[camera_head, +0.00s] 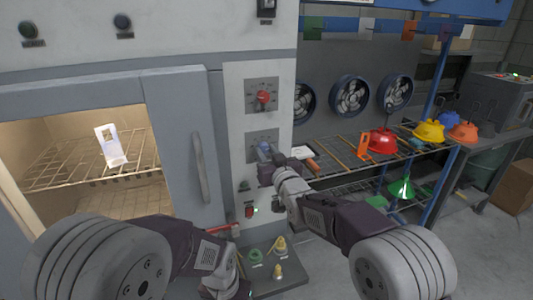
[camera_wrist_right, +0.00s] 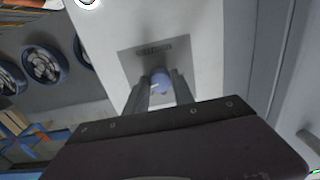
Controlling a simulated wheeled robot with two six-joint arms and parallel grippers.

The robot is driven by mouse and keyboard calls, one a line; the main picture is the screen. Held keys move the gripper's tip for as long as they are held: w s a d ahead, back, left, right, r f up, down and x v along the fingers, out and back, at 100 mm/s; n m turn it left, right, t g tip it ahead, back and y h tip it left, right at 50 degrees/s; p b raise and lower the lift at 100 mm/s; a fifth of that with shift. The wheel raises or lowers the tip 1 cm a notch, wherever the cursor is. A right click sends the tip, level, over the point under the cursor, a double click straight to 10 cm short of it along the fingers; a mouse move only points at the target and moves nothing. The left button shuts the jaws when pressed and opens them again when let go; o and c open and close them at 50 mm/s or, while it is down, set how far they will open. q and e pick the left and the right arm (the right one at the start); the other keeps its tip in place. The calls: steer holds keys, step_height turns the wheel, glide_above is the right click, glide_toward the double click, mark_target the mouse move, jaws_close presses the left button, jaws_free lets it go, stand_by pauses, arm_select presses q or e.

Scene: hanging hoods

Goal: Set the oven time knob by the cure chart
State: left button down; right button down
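A blue knob (camera_head: 264,146) sits on a grey dial plate on the oven's control panel (camera_head: 235,85). A red knob (camera_head: 263,97) is on another dial plate above it. My right gripper (camera_head: 266,165) is at the blue knob, partly covering its plate. In the right wrist view, the blue knob (camera_wrist_right: 160,81) with a white mark lies between the fingertips, which look spread with a small gap on each side. The plate's label (camera_wrist_right: 154,49) is too blurred to read. My left gripper (camera_head: 225,284) is low at the bottom, its fingers unclear. I cannot make out a cure chart.
A small shelf (camera_head: 270,284) with colored pieces is below the panel. At right a wire rack (camera_head: 335,165) bears red, yellow and orange hoods, with fans behind.

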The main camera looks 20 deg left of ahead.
steer(key=n+b, duration=0.2)
steer(key=n, duration=0.1)
steer(key=shift+f, duration=0.15)
steer(key=shift+n+b, duration=1.35)
steer(key=shift+n, duration=0.95)
steer(key=c, duration=1.1)
jaws_free()
steer(key=shift+s+d, duration=0.1)
